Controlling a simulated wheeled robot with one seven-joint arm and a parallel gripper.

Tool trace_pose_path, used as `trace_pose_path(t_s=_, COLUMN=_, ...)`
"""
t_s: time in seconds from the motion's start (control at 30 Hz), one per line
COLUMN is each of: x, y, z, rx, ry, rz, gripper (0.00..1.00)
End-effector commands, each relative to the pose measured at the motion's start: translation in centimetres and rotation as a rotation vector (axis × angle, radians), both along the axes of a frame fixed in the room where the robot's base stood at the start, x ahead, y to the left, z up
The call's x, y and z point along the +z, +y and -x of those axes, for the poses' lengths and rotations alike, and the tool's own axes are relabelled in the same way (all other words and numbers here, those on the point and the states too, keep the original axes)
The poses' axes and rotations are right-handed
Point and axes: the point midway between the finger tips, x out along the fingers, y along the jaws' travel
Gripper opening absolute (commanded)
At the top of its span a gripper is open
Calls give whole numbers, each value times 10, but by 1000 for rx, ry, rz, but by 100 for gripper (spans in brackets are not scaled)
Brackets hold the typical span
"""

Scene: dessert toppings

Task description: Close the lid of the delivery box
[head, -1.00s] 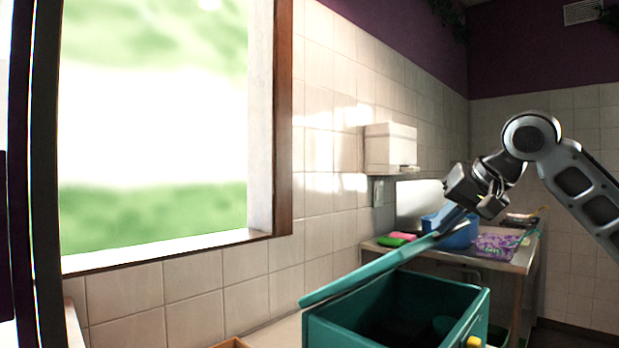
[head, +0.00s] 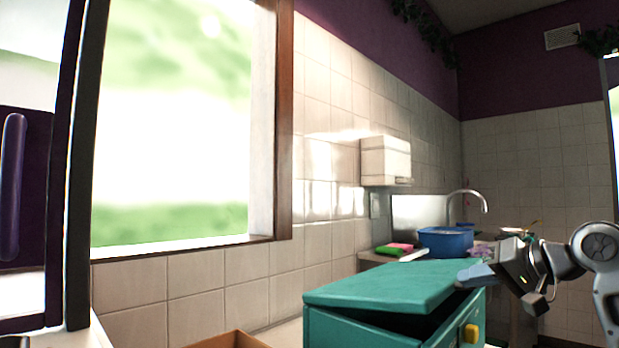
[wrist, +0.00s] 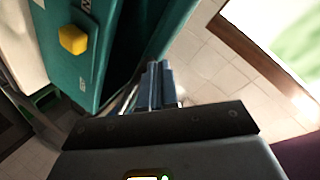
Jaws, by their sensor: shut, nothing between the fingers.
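The teal delivery box (head: 345,332) stands at the bottom centre of the head view. Its lid (head: 395,284) lies low over the top, slightly tilted, with a dark gap between lid and box at the front. A yellow latch (head: 470,335) is on the box's side; it also shows in the wrist view (wrist: 72,39). My gripper (head: 474,273) is shut and empty at the lid's right edge; I cannot tell whether it touches the lid. Its closed fingers (wrist: 156,84) point toward the box in the wrist view.
A blue bowl (head: 446,241), a pink and green sponge (head: 398,248) and a tap (head: 468,194) are at the counter behind the box. A wooden tray (head: 230,340) is at the box's left. The tiled wall and window bound the left side.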

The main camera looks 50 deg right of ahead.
Motion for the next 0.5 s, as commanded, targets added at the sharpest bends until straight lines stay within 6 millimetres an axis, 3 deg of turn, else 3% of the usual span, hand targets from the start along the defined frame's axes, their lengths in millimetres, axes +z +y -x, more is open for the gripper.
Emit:
trace_pose_path(t_s=0.03, x=-15, y=0, z=2, rx=0, ry=-25, rz=-5, gripper=0)
trace_pose_path(t_s=0.2, x=-39, y=-2, z=6, rx=0, ry=-102, rz=-4, gripper=0)
trace_pose_path(t_s=0.5, x=-61, y=-2, z=9, rx=1, ry=-182, rz=0, gripper=0)
